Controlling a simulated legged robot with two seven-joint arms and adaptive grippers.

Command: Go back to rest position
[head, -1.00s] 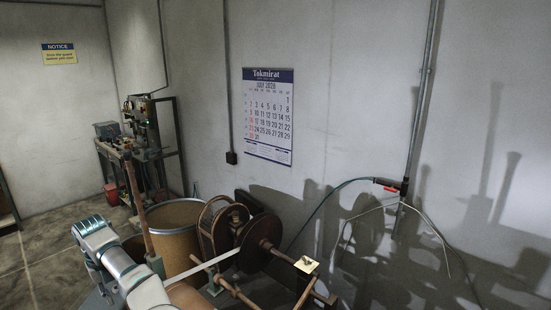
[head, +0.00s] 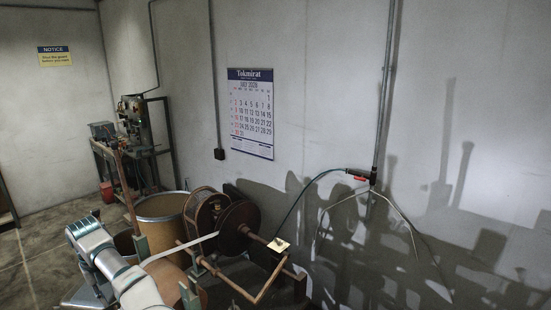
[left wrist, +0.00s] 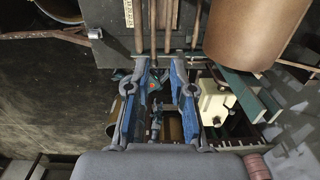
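My left arm (head: 105,262) comes in at the lower left of the head view; its gripper cannot be made out clearly there. In the left wrist view my left gripper (left wrist: 160,68) is open, its two blue-padded fingers apart, with nothing held between them. Beyond the fingers I see machine parts and wooden rods below. The winding machine, with a brown reel disc (head: 239,228) and a pale strip of tape (head: 182,248) running to it, stands to the right of my arm. My right gripper is not in view.
A large brown drum (head: 160,208) stands behind my arm; a drum (left wrist: 255,35) also shows in the left wrist view. A crank rod (head: 268,287) juts forward. A hose (head: 310,190) hangs from the wall. A bench with a machine (head: 133,115) stands at the back left.

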